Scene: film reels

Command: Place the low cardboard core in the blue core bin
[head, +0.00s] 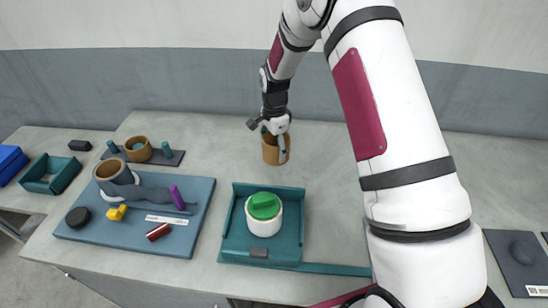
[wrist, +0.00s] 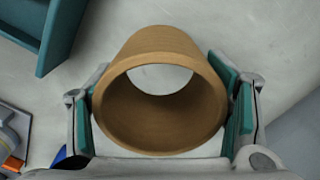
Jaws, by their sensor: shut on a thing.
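My gripper (head: 277,130) is shut on a brown cardboard core (head: 270,153) behind the green tray, near the back of the table. In the wrist view the same core (wrist: 115,135) sits between the two teal finger pads, with its open end facing the camera. I cannot tell whether its bottom touches the table. A blue bin (head: 10,163) stands at the far left, cut by the picture edge. A second brown core (head: 138,155) is on a dark pegged plate, and a third (head: 103,172) is on the blue mat.
A teal tray (head: 232,245) holds a white roll with a green top (head: 264,207). The blue mat (head: 75,232) carries a purple item, a yellow piece, a dark red cylinder and a black disc. A small teal bin (head: 52,174) stands beside the blue bin.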

